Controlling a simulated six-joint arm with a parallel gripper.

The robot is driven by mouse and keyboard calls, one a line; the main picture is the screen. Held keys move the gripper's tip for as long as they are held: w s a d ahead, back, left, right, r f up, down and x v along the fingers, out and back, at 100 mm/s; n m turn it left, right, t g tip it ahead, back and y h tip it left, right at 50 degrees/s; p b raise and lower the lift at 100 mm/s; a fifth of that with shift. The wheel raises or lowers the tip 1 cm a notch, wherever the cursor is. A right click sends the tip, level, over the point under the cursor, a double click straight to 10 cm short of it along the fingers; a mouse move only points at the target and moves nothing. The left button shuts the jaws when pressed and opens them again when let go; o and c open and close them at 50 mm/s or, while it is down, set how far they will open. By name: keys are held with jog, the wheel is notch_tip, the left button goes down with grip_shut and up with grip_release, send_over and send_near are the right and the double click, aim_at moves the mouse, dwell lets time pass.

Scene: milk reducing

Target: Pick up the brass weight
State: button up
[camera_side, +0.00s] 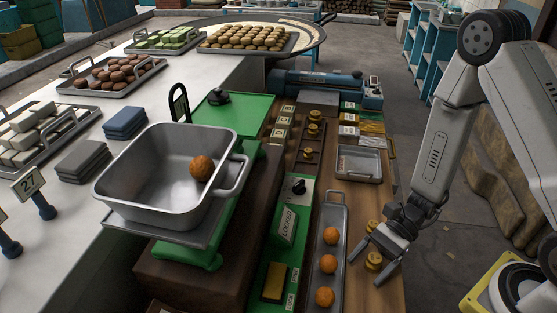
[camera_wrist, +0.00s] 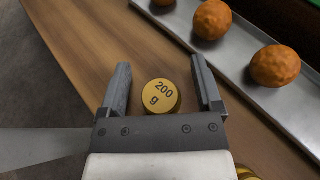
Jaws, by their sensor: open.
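A round brass weight marked "200 g" (camera_wrist: 160,96) lies on the wooden surface in the wrist view, between the two fingers of my gripper (camera_wrist: 163,85). The fingers are apart and a gap shows on each side of the weight. In the side view my gripper (camera_side: 368,258) is low over the wooden counter, and a brass weight (camera_side: 374,261) shows between its fingers. Another brass weight (camera_side: 373,227) stands just behind the gripper. A brass edge (camera_wrist: 246,173) also shows at the lower right of the wrist view.
A narrow metal tray (camera_side: 341,212) with three orange balls lies left of the gripper. A metal pan (camera_side: 110,190) with one orange ball (camera_side: 201,168) sits on the green scale (camera_side: 190,257). Smaller brass weights (camera_side: 313,129) stand in a wooden rack farther back.

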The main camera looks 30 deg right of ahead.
aim_at(370, 262)
jog(key=shift+c, duration=0.2)
grip_shut()
jog(key=shift+r, duration=0.1)
jog(key=shift+r, duration=4.9)
